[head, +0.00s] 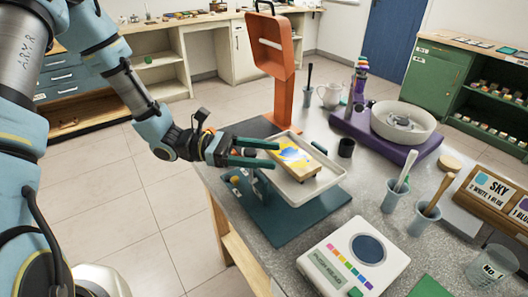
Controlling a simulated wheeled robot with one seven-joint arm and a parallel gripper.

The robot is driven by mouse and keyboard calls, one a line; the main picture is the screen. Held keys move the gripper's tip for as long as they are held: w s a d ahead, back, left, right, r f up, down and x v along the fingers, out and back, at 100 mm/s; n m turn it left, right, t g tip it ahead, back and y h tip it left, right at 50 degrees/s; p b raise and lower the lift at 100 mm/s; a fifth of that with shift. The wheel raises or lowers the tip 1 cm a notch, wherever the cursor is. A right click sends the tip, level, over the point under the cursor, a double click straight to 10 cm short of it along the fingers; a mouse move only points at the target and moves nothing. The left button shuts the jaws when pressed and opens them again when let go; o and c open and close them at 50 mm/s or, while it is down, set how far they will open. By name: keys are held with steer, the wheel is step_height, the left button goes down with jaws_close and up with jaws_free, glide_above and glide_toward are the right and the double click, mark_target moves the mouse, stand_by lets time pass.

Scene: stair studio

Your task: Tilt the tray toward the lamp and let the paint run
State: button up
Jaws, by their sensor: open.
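The tray (326,178) is white and shallow, held above a teal base plate (290,222) on the table. Part of the tray's left edge is hidden.
A white device with colour swatches (355,258) stands in front right of the tray. A purple-based wheel (405,122) is behind right. Floor left of the table is clear.

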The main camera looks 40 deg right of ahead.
jaws_close()
stand_by(0.4)
stand_by(0.9)
